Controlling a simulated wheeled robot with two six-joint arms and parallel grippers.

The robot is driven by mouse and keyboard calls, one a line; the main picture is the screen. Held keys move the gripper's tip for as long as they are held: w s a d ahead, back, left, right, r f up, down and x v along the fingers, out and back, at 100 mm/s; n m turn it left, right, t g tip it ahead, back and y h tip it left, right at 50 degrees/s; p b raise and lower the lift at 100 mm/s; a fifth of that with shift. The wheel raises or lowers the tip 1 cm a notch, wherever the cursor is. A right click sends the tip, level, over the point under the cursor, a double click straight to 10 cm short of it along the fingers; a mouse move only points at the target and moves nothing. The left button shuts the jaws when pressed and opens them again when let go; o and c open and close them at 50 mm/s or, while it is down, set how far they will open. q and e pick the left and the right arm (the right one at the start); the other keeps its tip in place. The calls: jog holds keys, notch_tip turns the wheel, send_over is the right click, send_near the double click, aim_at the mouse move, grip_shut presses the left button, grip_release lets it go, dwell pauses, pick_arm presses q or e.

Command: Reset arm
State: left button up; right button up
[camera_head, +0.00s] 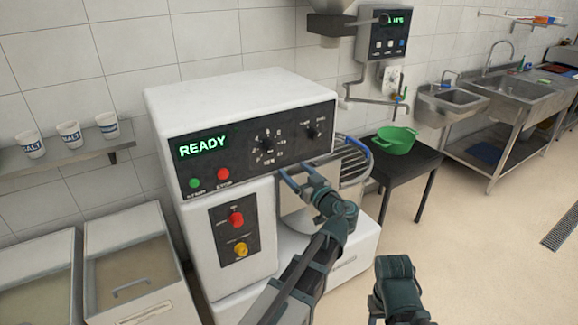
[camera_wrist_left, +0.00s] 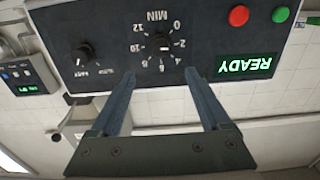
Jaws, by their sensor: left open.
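My left gripper (camera_head: 290,181) is open and empty in front of the white mixer (camera_head: 225,95), just below its black control panel. In the left wrist view its two fingers (camera_wrist_left: 160,88) stand apart on either side of the minute dial (camera_wrist_left: 162,45); I cannot tell whether they touch the panel. The panel's display (camera_head: 202,147) reads READY in green. A green button (camera_head: 194,183) and a red button (camera_head: 223,174) sit below the display. Part of my right arm (camera_head: 398,285) shows at the bottom; its gripper fingers are not visible.
A green bowl (camera_head: 395,140) stands on a dark table (camera_head: 425,158) right of the mixer. Salt cups (camera_head: 69,134) stand on a wall shelf (camera_head: 60,158) at left, above bins (camera_head: 130,265). Sinks (camera_head: 510,90) line the back right.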

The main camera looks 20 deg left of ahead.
pick_arm(q)
jog(key=shift+s+d, duration=0.2)
jog(key=shift+d, duration=0.05)
dwell(0.3)
jog(key=s+d+f+m+g+h, duration=0.3)
jog(key=s+d+f+h, duration=0.1)
jog(key=s+f, duration=0.35)
jog(key=s+d+f+m+g+h, duration=0.35)
jog(key=s+f, duration=0.25)
jog(key=f, duration=0.3)
jog(key=s+d+f+m+g+h, duration=0.2)
jog(key=s+d+m, duration=0.2)
jog(key=s+d, duration=0.2)
jog(key=s+d+f+m+g+h, duration=0.3)
jog(key=s+d, duration=0.3)
jog(key=shift+d+f+m, duration=0.15)
jog(key=shift+m, duration=0.2)
jog(key=shift+w+h, duration=0.1)
jog(key=shift+h, duration=0.15)
